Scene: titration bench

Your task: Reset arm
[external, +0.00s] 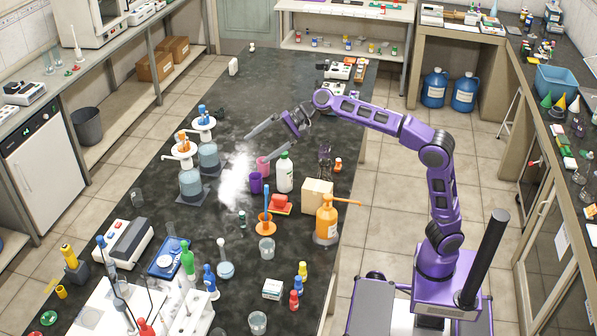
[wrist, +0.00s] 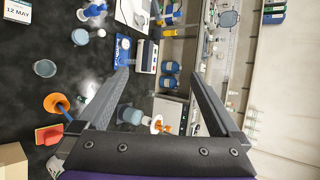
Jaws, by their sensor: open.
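My gripper (external: 272,136) is at the end of my purple arm, held above the dark bench (external: 225,95). Its two grey fingers are spread wide apart with nothing between them. In the wrist view the gripper (wrist: 160,74) also shows empty, both fingers in full view. In the external view the arm reaches left from its base at the lower right and bends over the bench. The fingers appear above and behind the pink cup (external: 263,165) and the white bottle with a green cap (external: 285,172); their exact height is hard to tell.
A tan box (external: 317,197) and an orange bottle (external: 326,220) stand near the bench's right edge. Two flasks of bluish liquid (external: 191,182) (external: 209,155) stand to the left. Crowded glassware and coloured bottles fill the front. The far bench middle is mostly clear.

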